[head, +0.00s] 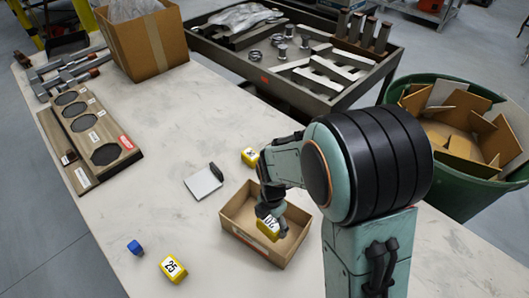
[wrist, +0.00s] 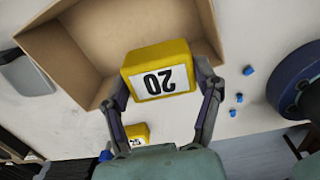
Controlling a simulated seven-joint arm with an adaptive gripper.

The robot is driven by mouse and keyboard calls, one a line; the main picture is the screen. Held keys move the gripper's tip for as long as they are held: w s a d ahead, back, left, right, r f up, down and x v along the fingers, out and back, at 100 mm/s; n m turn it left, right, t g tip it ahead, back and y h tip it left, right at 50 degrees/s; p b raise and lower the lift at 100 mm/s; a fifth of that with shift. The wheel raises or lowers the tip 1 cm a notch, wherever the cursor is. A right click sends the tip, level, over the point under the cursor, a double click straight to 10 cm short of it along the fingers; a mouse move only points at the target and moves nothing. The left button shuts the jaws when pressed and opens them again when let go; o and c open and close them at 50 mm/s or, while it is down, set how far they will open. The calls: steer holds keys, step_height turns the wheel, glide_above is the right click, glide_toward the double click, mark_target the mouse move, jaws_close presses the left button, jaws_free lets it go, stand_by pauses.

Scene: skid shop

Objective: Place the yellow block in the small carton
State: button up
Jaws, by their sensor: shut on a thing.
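My gripper (head: 271,218) is shut on a yellow block (head: 267,230) marked 20. In the wrist view the fingers of my gripper (wrist: 161,82) grip this block (wrist: 158,74) on its two sides, and its label shows upside down. The small carton (head: 243,237) is an open brown box on the table. In the head view the held block shows within the carton's outline, towards its front side. In the wrist view the carton (wrist: 58,77) lies beyond the block, its inside partly hidden. I cannot tell how far the block is above the carton's floor.
Another yellow block (head: 173,268) marked 25 and a blue block (head: 135,247) lie at the front left. A further yellow block (head: 250,156) and a grey plate (head: 203,182) lie behind the carton. A slotted board (head: 90,138) and larger box (head: 146,42) stand further left.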

steer(key=w+f, duration=0.2)
steer(key=w+a+f, duration=0.1)
steer(key=w+f, duration=0.1)
steer(key=f, duration=0.1)
steer(key=shift+f, duration=0.2)
steer(key=shift+w+a+f, duration=0.1)
steer(key=shift+w+f, duration=0.1)
steer(key=shift+f, duration=1.45)
steer(key=shift+f, duration=0.1)
steer(key=o, duration=1.2)
steer(key=shift+o, duration=0.2)
